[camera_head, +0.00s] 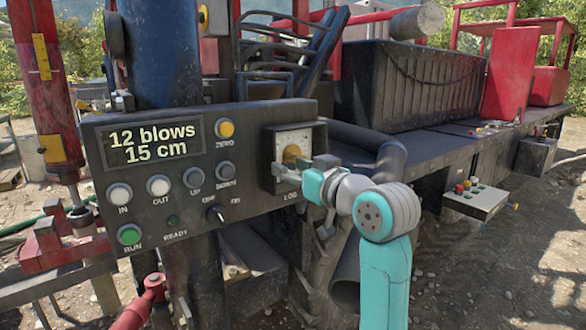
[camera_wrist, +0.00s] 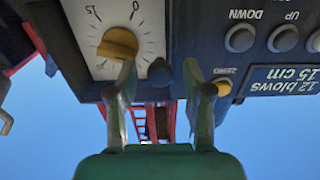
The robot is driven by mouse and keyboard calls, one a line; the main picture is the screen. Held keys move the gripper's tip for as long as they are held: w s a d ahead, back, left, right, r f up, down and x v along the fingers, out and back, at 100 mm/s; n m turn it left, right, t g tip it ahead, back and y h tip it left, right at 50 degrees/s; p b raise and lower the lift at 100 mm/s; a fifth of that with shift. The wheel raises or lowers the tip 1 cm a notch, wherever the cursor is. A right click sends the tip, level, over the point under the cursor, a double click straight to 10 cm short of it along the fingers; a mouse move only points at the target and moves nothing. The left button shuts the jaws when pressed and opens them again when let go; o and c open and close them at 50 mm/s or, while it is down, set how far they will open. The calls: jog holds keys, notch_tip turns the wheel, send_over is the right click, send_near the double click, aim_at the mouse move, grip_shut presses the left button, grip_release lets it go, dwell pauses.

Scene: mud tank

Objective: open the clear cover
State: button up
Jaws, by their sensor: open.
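The dial box (camera_head: 266,165) is at the right end of the black control panel, with a pale scale and a yellow knob (camera_head: 292,154). In the wrist view the yellow knob (camera_wrist: 118,43) shows on the white scale, upside down. I cannot make out the clear pane of the cover apart from the dial behind it. A small dark round part (camera_wrist: 160,72) shows between my fingers in the wrist view. My gripper (camera_head: 286,171) is in front of the dial box, fingers apart and nothing held. It also shows in the wrist view (camera_wrist: 159,88). I cannot tell whether it touches the box.
The panel (camera_head: 185,195) has a display (camera_head: 153,140) reading "12 blows 15 cm", several round buttons and a switch (camera_head: 215,214). A dark hose (camera_head: 365,145) bends beside the dial box. A grey box (camera_head: 477,203) with coloured buttons is farther right.

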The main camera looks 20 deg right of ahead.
grip_shut()
